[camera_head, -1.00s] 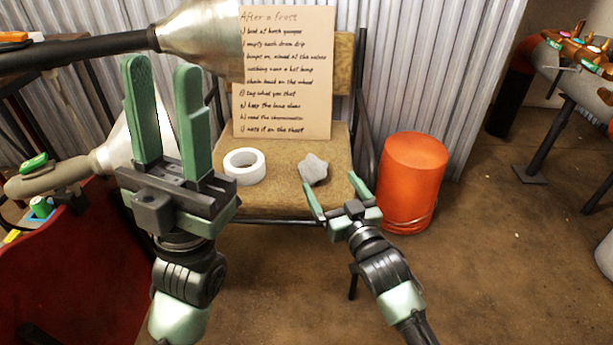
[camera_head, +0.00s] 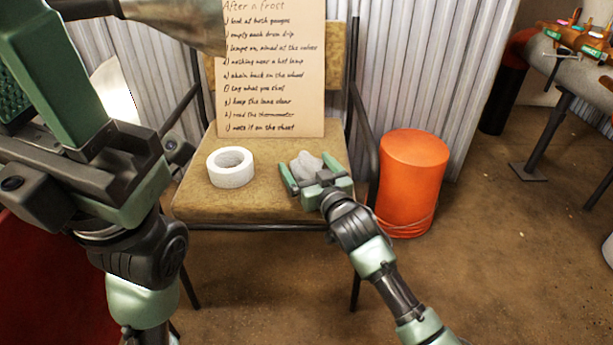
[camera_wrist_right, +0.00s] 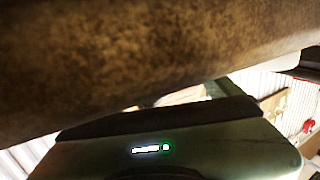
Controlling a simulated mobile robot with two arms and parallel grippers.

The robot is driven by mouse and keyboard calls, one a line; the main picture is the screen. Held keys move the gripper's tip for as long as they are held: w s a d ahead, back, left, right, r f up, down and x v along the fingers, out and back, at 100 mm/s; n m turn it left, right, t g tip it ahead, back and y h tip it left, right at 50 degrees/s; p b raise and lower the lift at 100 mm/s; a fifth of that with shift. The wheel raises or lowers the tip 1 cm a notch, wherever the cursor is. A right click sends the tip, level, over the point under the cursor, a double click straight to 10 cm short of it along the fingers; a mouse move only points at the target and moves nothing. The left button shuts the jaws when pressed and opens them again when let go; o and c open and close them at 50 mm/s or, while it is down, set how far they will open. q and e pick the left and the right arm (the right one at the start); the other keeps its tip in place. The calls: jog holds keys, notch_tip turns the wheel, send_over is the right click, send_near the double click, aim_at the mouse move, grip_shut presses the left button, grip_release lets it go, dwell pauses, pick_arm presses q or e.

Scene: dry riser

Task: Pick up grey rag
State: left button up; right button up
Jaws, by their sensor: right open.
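The grey rag (camera_head: 306,160) is a small crumpled lump on the brown chair seat (camera_head: 255,202). In the head view my right gripper (camera_head: 309,170) is open at the rag, one finger on each side of it. The gripper hides the rag's near part, and I cannot tell whether the fingers touch it. The right wrist view shows a close brown surface (camera_wrist_right: 130,60) and no rag. My left gripper (camera_head: 30,80) is large and close at the left edge, its fingers apart and partly cut off by the frame.
A white tape roll (camera_head: 231,167) lies on the seat left of the rag. A handwritten board (camera_head: 270,70) leans on the chair back. An orange bucket (camera_head: 410,180) stands right of the chair.

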jog(key=shift+w+a, duration=0.1)
jog(key=shift+w, duration=0.1)
jog(key=c, duration=1.4)
jog(key=shift+r, duration=0.1)
jog(key=shift+c, duration=0.2)
